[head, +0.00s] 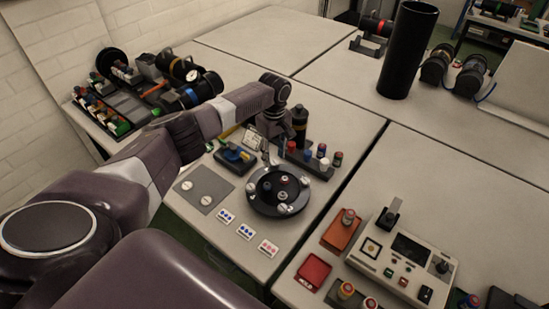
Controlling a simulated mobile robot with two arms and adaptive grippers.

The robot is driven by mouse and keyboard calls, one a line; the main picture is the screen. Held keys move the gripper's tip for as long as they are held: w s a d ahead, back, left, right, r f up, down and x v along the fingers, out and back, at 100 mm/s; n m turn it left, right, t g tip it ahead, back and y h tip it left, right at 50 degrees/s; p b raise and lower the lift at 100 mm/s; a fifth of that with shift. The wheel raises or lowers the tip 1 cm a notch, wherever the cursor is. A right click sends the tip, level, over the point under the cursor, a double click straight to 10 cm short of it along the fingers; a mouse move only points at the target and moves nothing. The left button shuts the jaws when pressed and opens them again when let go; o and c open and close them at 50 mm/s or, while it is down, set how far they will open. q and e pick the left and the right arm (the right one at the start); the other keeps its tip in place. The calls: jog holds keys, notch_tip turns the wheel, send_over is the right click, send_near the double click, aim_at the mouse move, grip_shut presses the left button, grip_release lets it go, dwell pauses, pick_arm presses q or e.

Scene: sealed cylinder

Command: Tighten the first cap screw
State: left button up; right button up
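A round black flanged part (258,203) lies on the near table, with silvery screw heads (283,208) around its top and a small reddish piece near its middle. Which screw is the first cap screw I cannot tell. A grey plate (193,178) to its left carries two silvery discs that look like screws. My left arm reaches in from the left, and my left gripper (272,155) points down at the far side of the round part. My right gripper is out of view.
A blue-topped block (235,158) stands left of the round part. A rack (315,165) with coloured caps stands behind it. Several marked cards (246,231) lie in front. A control box (405,258) is at right, and a tall black cylinder (408,50) stands at the back.

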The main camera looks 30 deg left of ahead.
aim_at(275, 164)
pick_arm(q)
jog(key=shift+w+f, duration=0.2)
jog(key=shift+f, duration=1)
jog(key=shift+s, duration=0.1)
grip_shut()
